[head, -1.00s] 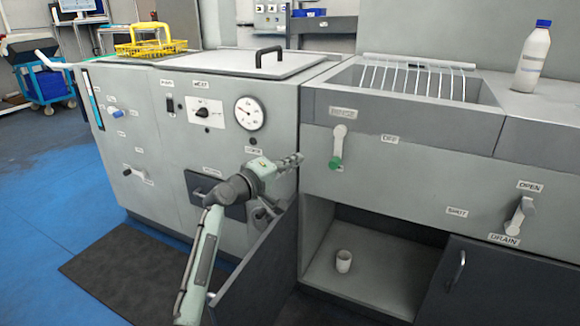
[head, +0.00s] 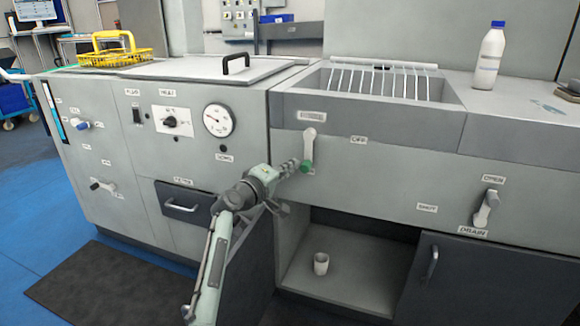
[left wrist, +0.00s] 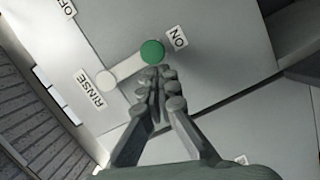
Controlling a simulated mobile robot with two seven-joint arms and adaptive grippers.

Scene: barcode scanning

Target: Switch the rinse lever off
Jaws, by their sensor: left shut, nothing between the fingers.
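The rinse lever (head: 309,143) is a pale handle on the grey sink front, hanging down to a green knob (head: 306,166). In the left wrist view the lever (left wrist: 127,67) runs from its pivot by the RINSE label to the green knob (left wrist: 152,51), which is beside the ON label (left wrist: 178,38). The OFF label (head: 358,140) is to the lever's right in the head view. My left gripper (head: 294,165) is shut and empty, with its fingertips (left wrist: 155,74) right at the knob; whether they touch it is unclear. My right gripper is not in view.
A drain lever (head: 487,208) is on the same front at the right. Below is an open compartment with a white cup (head: 321,263), beside a dark closed door (head: 450,275). A white bottle (head: 489,58) stands on the counter above.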

